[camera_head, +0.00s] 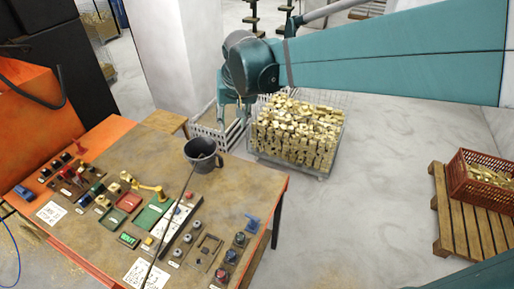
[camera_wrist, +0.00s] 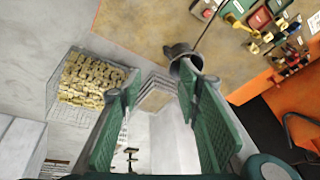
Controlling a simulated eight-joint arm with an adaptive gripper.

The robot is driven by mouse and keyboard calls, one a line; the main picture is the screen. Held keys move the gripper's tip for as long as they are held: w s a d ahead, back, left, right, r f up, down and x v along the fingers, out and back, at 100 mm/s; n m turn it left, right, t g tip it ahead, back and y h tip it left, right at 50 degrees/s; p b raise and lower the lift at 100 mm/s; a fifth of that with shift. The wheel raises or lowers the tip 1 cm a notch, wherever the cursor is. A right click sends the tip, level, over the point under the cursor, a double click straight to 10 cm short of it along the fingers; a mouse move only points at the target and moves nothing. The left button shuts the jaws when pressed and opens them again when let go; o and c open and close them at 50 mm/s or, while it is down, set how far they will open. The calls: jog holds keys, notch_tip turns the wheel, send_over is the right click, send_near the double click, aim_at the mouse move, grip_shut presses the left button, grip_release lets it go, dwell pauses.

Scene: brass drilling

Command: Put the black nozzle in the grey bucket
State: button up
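The grey bucket (camera_head: 205,163) stands upright on the brown worktable, near its far edge. It also shows in the wrist view (camera_wrist: 180,52), just beyond the right fingertip. My gripper (camera_head: 238,118) hangs above and beyond the table's far edge, to the right of the bucket. In the wrist view its green fingers are wide apart, with nothing between them (camera_wrist: 155,90). Several small dark parts lie on the table, but I cannot tell which one is the black nozzle. The inside of the bucket is too dark to make out.
The worktable (camera_head: 120,165) carries colored trays, small brass parts and labels. A wire basket of brass parts (camera_head: 298,130) stands on the floor beyond it. A red crate (camera_head: 470,190) sits on a pallet at right. A thin dark cable crosses the table near the bucket.

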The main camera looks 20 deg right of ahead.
jog(key=s+d+f+n+t, duration=0.1)
jog(key=s+d, duration=0.1)
jog(key=s, duration=0.9)
jog(key=s+d+f+n+t, duration=0.1)
jog(key=s+d+t, duration=0.1)
jog(key=s, duration=1)
jog(key=shift+f, duration=0.15)
notch_tip(320, 180, down, 18)
jog(key=b, duration=1.7)
jog(key=shift+r+b, duration=0.25)
jog(key=shift+b, duration=0.05)
